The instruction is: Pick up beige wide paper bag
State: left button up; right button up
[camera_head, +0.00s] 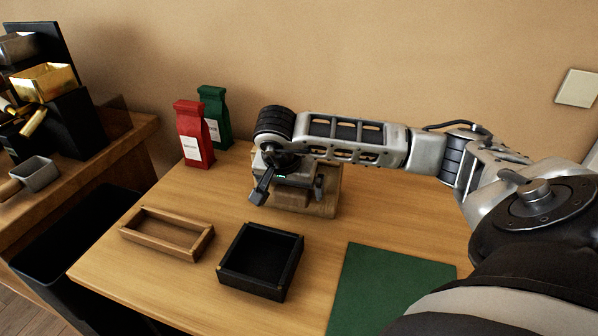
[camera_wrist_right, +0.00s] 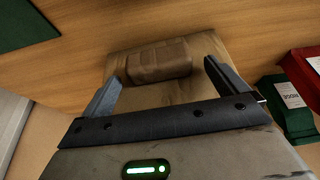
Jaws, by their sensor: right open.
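In the right wrist view the fingers (camera_wrist_right: 162,74) lie on either side of the bag's top. I cannot tell whether they touch it. My left gripper is not in view.
A red bag (camera_head: 194,138) and a green bag (camera_head: 214,115) stand left of the gripper. In front are a wooden tray (camera_head: 207,246), a black box (camera_head: 232,283) and a green mat (camera_head: 388,290). A black bin (camera_head: 62,250) stands left of the table.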

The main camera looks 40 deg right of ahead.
jog(key=shift+f, duration=0.1)
jog(key=shift+c, duration=0.4)
jog(key=c, duration=1.5)
jog(key=shift+w, duration=0.1)
jog(key=shift+c, duration=0.8)
